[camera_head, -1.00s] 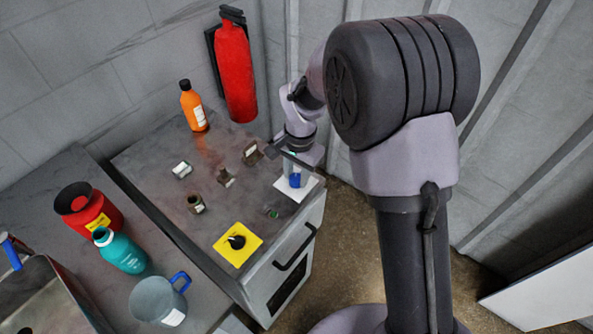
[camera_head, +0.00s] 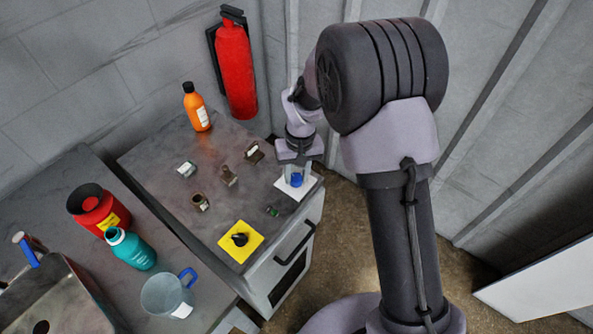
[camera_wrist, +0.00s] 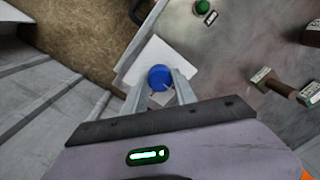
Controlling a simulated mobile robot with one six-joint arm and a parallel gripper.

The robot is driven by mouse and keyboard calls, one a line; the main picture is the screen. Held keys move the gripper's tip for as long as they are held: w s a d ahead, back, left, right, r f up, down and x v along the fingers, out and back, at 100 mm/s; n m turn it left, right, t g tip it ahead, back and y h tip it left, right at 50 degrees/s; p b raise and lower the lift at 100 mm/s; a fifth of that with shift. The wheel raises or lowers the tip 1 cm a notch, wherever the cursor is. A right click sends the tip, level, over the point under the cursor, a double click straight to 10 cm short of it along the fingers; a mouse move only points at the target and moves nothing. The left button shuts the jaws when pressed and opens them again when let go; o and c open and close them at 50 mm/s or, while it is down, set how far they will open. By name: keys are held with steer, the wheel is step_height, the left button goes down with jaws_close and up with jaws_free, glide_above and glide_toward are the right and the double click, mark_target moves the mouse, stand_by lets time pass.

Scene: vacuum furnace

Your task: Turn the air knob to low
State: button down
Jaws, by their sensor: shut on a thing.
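A blue knob (camera_head: 296,180) stands on a white square plate at the front right corner of the furnace top. In the wrist view the blue knob (camera_wrist: 159,76) sits between the two pale fingers of my gripper (camera_wrist: 161,88). My gripper (camera_head: 297,174) points down and is shut on the blue knob. A black knob (camera_head: 240,239) sits on a yellow square plate (camera_head: 229,252) near the front edge, away from my gripper. No label that I can read names either knob or shows the low mark.
A green button (camera_head: 272,211) lies between the two plates. Several small fittings and an orange bottle (camera_head: 197,107) stand farther back. A red extinguisher (camera_head: 237,70) hangs on the wall. A front handle (camera_head: 296,242) sticks out below the top.

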mark_target(300, 176)
steer(key=shift+n, duration=0.5)
steer(key=c, duration=1)
jaws_free()
step_height(300, 176, up, 18)
steer(key=p, duration=0.5)
steer(key=shift+w+d+f, duration=0.2)
steer(key=shift+d+f, duration=0.05)
steer(key=shift+d, duration=0.2)
